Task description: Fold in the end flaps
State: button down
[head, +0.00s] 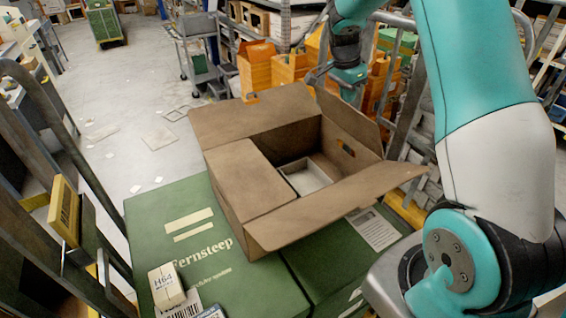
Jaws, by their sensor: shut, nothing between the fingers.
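An open brown cardboard box (228,205) stands on green cartons. Its left end flap (248,182) lies folded in, flat over the left part of the opening. The right end flap (347,122), with a hand hole, stands up and leans outward. The long back flap (240,117) and long front flap (340,208) spread outward. A pale item (307,178) shows inside the box. My gripper (314,77) is shut and empty, small in view, above and behind the box near the top of the right flap. I cannot tell whether it touches the flap.
Green cartons (165,225) bear the box, with a small H64 carton (166,286) at the front left. Metal cage rails (35,235) rise at left and right. Orange bins (258,68) stand behind. The floor (120,165) at the left is mostly clear.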

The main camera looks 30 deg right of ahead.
jog(key=shift+a+b, duration=0.4)
jog(key=shift+a, duration=1.95)
jog(key=shift+r, duration=0.1)
jog(key=d+p+v, duration=0.1)
jog(key=p+v, duration=0.4)
jog(key=v, duration=0.1)
jog(key=shift+d+r, duration=0.25)
jog(key=shift+r, duration=0.3)
notch_tip(320, 180, down, 8)
jog(key=d+y+b, duration=0.2)
jog(key=shift+d+y, duration=0.25)
jog(key=shift+y, duration=0.15)
jog(key=shift+f, duration=0.15)
dwell(0.9)
